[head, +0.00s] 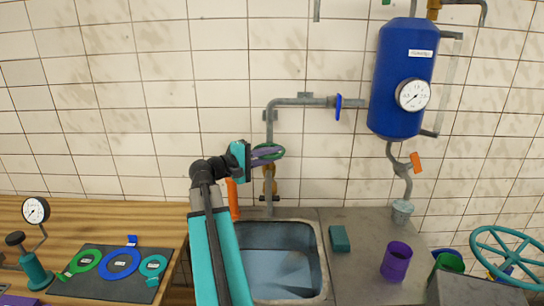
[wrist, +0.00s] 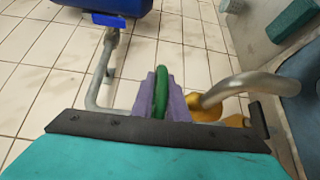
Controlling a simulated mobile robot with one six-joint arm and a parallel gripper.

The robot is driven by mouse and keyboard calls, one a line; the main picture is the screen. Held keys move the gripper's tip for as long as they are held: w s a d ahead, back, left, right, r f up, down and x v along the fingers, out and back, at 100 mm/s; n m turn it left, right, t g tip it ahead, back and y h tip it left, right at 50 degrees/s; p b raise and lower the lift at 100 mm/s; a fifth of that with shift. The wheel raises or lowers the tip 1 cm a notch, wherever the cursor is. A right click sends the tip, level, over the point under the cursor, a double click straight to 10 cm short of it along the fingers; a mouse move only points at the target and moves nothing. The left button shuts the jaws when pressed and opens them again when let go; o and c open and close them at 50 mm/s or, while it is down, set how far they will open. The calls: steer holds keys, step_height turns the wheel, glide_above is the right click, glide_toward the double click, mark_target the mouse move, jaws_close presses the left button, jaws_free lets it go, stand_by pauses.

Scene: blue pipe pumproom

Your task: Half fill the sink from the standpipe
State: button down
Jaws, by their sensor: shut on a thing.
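The standpipe (head: 269,130) is a grey pipe on the tiled wall, dropping from a horizontal run to brass fittings (head: 269,185) above the sink. A green handwheel (head: 279,151) is at the standpipe in the head view. My gripper (head: 264,152) is shut on its rim. In the wrist view the purple fingers (wrist: 172,95) hold the green rim (wrist: 161,92) beside a brass fitting (wrist: 205,108) and a curved grey spout (wrist: 245,83). The sink (head: 322,262) is below, partly hidden by my arm. Its inside looks bluish; I cannot tell the water level.
A blue tank (head: 403,70) with a gauge (head: 412,95) hangs at right. A blue handwheel (head: 338,107) is on the pipe between. A teal block (head: 340,239) and a purple cup (head: 397,261) stand right of the sink. A wooden bench (head: 90,222) is at left.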

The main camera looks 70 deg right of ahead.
steer(key=shift+s+f+n+t, duration=0.1)
steer(key=shift+f+n+t, duration=0.1)
steer(key=shift+n+t, duration=0.15)
steer(key=c, duration=1.8)
jaws_free()
steer(key=shift+d, duration=0.1)
steer(key=shift+r, duration=0.1)
steer(key=b+v, duration=0.1)
steer(key=v, duration=0.3)
steer(key=b+v, duration=0.1)
steer(key=v, duration=0.4)
steer(key=b+v, duration=0.1)
steer(key=v, duration=0.4)
steer(key=shift+f+b, duration=0.25)
steer(key=shift+b, duration=0.1)
